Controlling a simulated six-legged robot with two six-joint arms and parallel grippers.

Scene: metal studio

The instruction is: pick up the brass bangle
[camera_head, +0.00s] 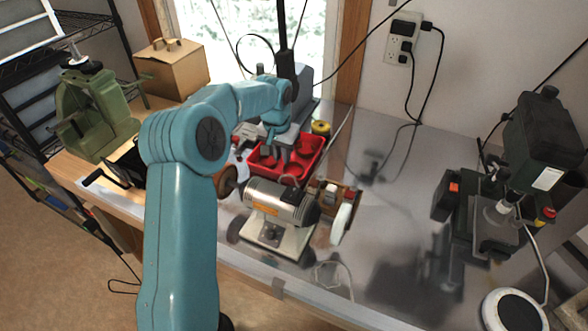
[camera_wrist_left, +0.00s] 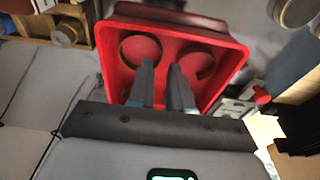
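I cannot make out the brass bangle in either view. My left gripper (camera_head: 281,152) points down over a red tray (camera_head: 318,163) on the metal table. In the left wrist view, its two dark fingers (camera_wrist_left: 162,68) are apart, with a narrow gap and nothing visible between them. They reach over the red tray (camera_wrist_left: 238,62), where two round red shapes show beyond the fingertips. The gripper body hides the near part of the tray. My right gripper is not in view.
A bench grinder (camera_head: 275,205) stands just in front of the tray. A yellow round object (camera_head: 320,127) is behind it. The table's middle right is mostly clear.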

